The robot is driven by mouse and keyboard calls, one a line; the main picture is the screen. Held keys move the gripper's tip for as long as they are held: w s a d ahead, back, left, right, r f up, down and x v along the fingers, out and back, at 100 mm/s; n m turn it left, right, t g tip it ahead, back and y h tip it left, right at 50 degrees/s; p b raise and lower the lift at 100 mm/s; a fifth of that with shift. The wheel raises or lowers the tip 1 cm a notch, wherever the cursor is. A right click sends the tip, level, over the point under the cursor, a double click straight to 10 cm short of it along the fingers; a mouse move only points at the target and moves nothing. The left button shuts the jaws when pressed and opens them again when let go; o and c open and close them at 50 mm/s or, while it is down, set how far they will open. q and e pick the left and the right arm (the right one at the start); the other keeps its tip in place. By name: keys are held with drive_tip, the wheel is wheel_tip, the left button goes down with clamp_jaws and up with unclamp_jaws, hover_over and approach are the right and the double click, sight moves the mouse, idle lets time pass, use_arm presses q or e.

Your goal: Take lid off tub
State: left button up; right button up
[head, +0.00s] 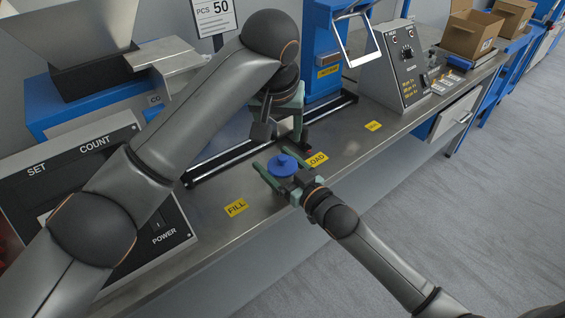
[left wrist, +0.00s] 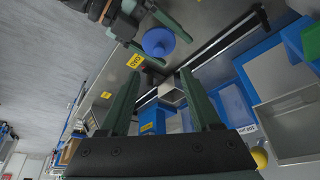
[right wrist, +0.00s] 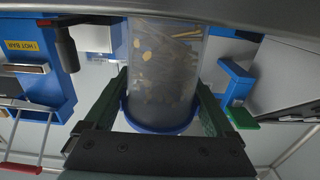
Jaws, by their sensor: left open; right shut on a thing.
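The tub (right wrist: 165,65) is translucent, with small pale pieces inside. My right gripper (head: 275,164) is shut around the tub's sides, one finger on each side, as the right wrist view shows (right wrist: 162,92). My left gripper (head: 281,130) is open and empty, above and behind the lid in the head view. Its fingers show apart in the left wrist view (left wrist: 160,85), with the lid beyond them.
A dark rail (head: 220,155) runs along the steel bench (head: 215,232) behind the tub. A blue press machine (head: 322,50) and a control box (head: 395,68) stand further back. The SET COUNT panel (head: 75,165) is at left. The bench near the FILL label (head: 236,207) is clear.

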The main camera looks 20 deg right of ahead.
sight(282, 157)
use_arm(q)
drive_tip(key=x, duration=1)
drive_tip(key=shift+s+f, duration=0.1)
drive_tip(key=shift+f, duration=0.05)
drive_tip(key=shift+c, duration=0.3)
clamp_jaws()
